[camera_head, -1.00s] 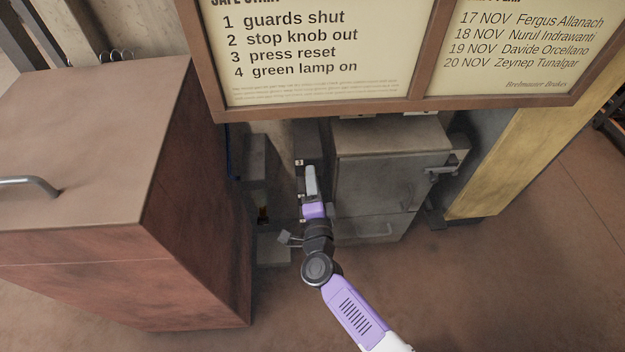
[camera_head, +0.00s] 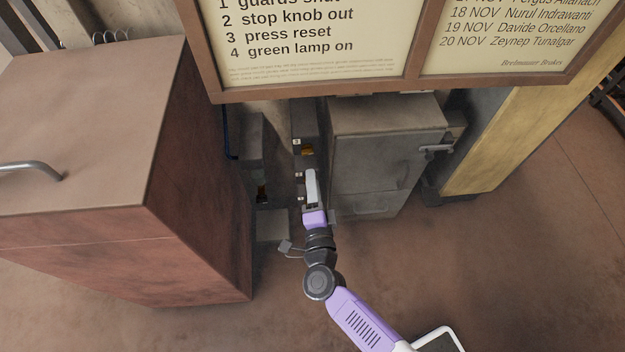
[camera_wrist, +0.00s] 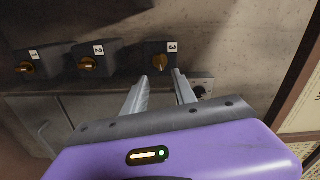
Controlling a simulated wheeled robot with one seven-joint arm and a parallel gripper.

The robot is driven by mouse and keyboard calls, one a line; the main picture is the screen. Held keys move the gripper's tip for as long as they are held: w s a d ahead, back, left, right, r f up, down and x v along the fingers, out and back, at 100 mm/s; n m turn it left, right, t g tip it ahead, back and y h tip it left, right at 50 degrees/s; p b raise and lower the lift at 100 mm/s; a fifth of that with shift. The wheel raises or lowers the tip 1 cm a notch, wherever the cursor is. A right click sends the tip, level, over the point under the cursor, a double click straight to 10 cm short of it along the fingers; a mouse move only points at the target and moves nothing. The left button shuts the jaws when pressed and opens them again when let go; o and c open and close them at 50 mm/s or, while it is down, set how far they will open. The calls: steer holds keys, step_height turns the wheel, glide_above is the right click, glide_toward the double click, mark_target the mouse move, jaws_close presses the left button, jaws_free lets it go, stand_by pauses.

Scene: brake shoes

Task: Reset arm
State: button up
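My gripper (camera_head: 311,172) reaches toward the narrow dark column of boxes between the brown cabinet and the grey cabinet. In the wrist view my gripper (camera_wrist: 160,74) has its two grey fingers apart, with nothing held between them. Three dark switch boxes bear labels: box 1 (camera_wrist: 42,58), box 2 (camera_wrist: 103,48) and box 3 (camera_wrist: 158,45). Each has a brass-coloured knob; the knob of box 3 (camera_wrist: 160,63) lies just beyond my fingertips. A dark round knob (camera_wrist: 199,91) on a pale plate sits right of my right finger, partly hidden. I cannot tell contact.
A large brown cabinet (camera_head: 90,110) with a metal handle stands at left. A grey cabinet (camera_head: 375,160) with a lever handle stands right of my gripper. A framed notice board (camera_head: 410,55) hangs above. A yellow panel (camera_head: 520,130) is farther right. Open floor (camera_head: 500,280) lies at front right.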

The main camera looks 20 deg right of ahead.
steer(key=s+a+r+n+t+y, duration=0.2)
steer(key=s+a+r+n+y, duration=0.15)
steer(key=r+n, duration=0.4)
steer(key=s+d+r+n+g+y, duration=0.1)
steer(key=s+d+r+n, duration=0.2)
steer(key=s, duration=0.8)
steer(key=s+d+r+n+g+p, duration=0.15)
steer(key=s+r+n, duration=0.3)
steer(key=s, duration=0.65)
steer(key=s+d+r+n+g+y+b, duration=0.1)
steer(key=s+r+n+g, duration=0.2)
steer(key=s, duration=0.8)
step_height(320, 180, up, 16)
steer(key=n+t+p, duration=0.1)
steer(key=p, duration=1.5)
steer(key=shift+w+p, duration=0.3)
steer(key=shift+w, duration=0.1)
steer(key=shift+o, duration=0.5)
steer(key=shift+d, duration=0.1)
